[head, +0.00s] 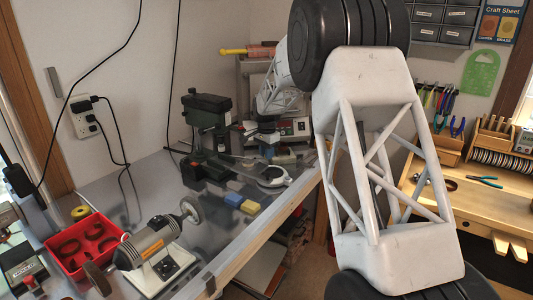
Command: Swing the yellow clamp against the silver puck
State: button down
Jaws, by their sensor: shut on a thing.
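My arm's far end reaches down over the back of the grey workbench in the head view. My gripper (267,151) is small and partly hidden there, near a drill press. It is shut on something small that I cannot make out. I cannot pick out the yellow clamp with certainty around the gripper. I cannot clearly identify the silver puck either. A pale round piece (272,177) lies on the bench just below the gripper, and I cannot tell whether it belongs to the puck.
A dark green drill press (207,112) stands left of my gripper. A device with a red display (292,127) is behind it. A yellow-and-blue block (242,203), a bench grinder (150,245) and a red bin (75,260) are nearer.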

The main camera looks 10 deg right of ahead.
jog(key=c, duration=1)
grip_release()
jog(key=shift+r, duration=0.15)
jog(key=shift+r, duration=3.75)
jog(key=shift+s+r, duration=0.1)
